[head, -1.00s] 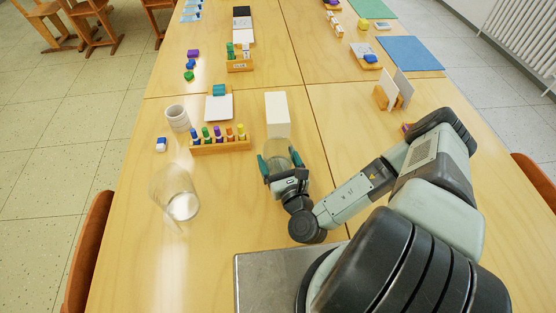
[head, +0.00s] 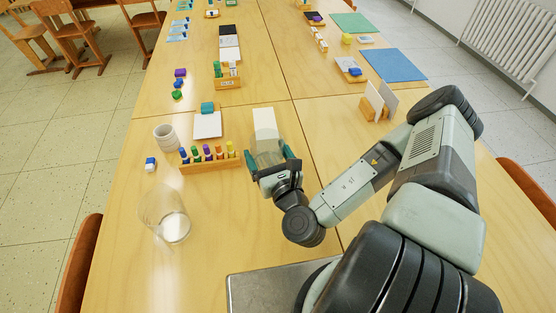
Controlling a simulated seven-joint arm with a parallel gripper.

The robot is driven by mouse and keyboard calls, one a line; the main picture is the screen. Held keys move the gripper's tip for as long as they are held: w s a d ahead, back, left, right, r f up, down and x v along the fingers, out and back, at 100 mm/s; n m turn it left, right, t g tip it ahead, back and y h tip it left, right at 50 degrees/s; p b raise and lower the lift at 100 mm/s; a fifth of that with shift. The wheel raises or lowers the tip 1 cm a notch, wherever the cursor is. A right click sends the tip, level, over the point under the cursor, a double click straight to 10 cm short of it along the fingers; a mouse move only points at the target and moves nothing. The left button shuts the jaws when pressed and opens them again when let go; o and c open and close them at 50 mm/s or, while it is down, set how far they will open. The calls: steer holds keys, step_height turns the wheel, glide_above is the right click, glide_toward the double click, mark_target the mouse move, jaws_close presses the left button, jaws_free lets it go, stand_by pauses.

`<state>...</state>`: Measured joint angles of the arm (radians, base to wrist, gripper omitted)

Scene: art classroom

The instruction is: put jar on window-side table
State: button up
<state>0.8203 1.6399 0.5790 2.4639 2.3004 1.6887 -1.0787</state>
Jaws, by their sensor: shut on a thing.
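My gripper (head: 274,170) is shut on a clear glass jar (head: 268,151), seen through and between the two fingers. The jar is in front of a white box (head: 264,123), and its outline is faint against the wood. I cannot tell how far its base is above the table. A second clear glass vessel (head: 166,222) stands apart at the left, near the table's left edge. The tables are joined; the right-hand table (head: 440,187) lies nearer the radiator (head: 510,42). No window shows.
A rack of coloured pegs (head: 210,160), a white cup (head: 165,138) and a small blue-white block (head: 150,164) stand left of my gripper. A wooden holder with upright cards (head: 377,104) and a blue mat (head: 393,65) are at the right. Bare wood lies between the middle seam and the holder.

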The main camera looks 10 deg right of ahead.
steer(key=shift+r, duration=0.45)
steer(key=shift+w+d+h, duration=0.2)
steer(key=shift+d+h, duration=0.1)
steer(key=shift+d, duration=0.05)
steer(key=w+d+m+h, duration=0.2)
steer(key=d+h, duration=0.1)
steer(key=d, duration=0.5)
steer(key=w+d+m+g+h, duration=0.1)
steer(key=w+d+m+h, duration=0.2)
steer(key=d, duration=0.5)
steer(key=w+d+m+h, duration=0.15)
steer(key=d+h, duration=0.25)
steer(key=d, duration=0.4)
steer(key=shift+m, duration=0.25)
steer(key=shift+s+a+f, duration=0.1)
steer(key=shift+f, duration=2.35)
steer(key=shift+s+f, duration=0.1)
steer(key=shift+f, duration=2.3)
steer(key=shift+f, duration=0.15)
steer(key=o, duration=1)
steer(key=shift+c, duration=0.2)
